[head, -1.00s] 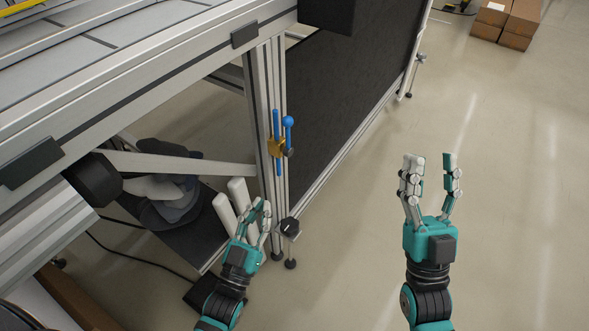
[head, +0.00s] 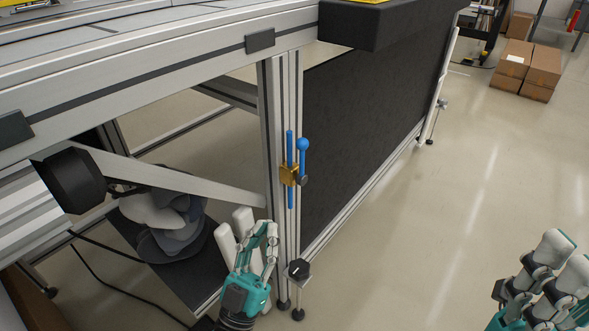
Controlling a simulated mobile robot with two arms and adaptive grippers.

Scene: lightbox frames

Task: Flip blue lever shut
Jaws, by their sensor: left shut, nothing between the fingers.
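The blue lever (head: 303,146) has a round knob and stands upright beside a brass block (head: 287,175) on the metal frame post. A thin vertical blue rod (head: 290,148) runs through the block. My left gripper (head: 265,232) is shut and empty, below and left of the lever, clear of it and near the post's lower part. My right gripper (head: 548,262) is at the lower right, far from the lever and partly cut off by the picture edge. Its finger opening cannot be made out.
The aluminium frame (head: 200,60) fills the upper left. A dark panel (head: 370,120) stands right of the post. Cardboard boxes (head: 527,68) stand far back right. The floor at right is clear.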

